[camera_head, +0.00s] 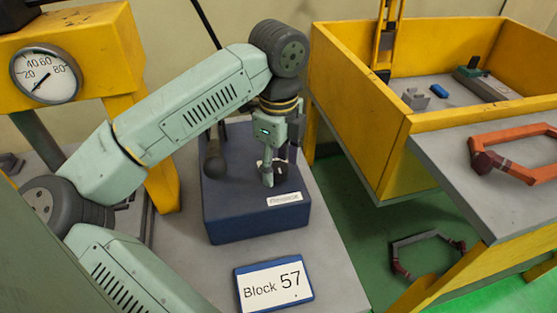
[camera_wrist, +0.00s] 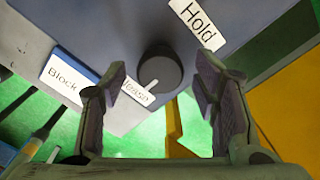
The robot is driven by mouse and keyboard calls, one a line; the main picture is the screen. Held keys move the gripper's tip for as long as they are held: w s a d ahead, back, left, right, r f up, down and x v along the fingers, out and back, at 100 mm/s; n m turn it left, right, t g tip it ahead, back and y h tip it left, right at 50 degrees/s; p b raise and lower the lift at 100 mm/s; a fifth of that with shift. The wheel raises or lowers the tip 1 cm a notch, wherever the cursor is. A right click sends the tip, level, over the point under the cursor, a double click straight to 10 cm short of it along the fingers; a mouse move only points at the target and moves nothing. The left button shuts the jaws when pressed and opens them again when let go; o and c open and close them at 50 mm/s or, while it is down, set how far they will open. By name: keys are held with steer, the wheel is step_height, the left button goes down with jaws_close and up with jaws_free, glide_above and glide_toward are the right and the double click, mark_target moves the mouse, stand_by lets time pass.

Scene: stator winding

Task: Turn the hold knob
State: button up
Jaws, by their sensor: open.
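The hold knob (camera_wrist: 162,66) is a dark round knob with a white pointer line, on the blue-grey face of a box. In the wrist view it lies between my open fingers, a little beyond their tips. The pointer aims down, near a partly hidden "Release" label (camera_wrist: 137,90). A "Hold" label (camera_wrist: 198,24) is at the upper right. My gripper (camera_wrist: 160,76) is open and empty. In the head view my gripper (camera_head: 270,168) hangs above the top of the blue box (camera_head: 240,222) and hides most of the knob.
A "Block 57" sign (camera_head: 273,284) lies in front. A yellow gauge frame (camera_head: 88,40) is left. A yellow bin (camera_head: 440,121) and a table with an orange part (camera_head: 510,150) are right.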

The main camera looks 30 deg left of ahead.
steer(key=c, duration=1.2)
steer(key=shift+o, duration=0.2)
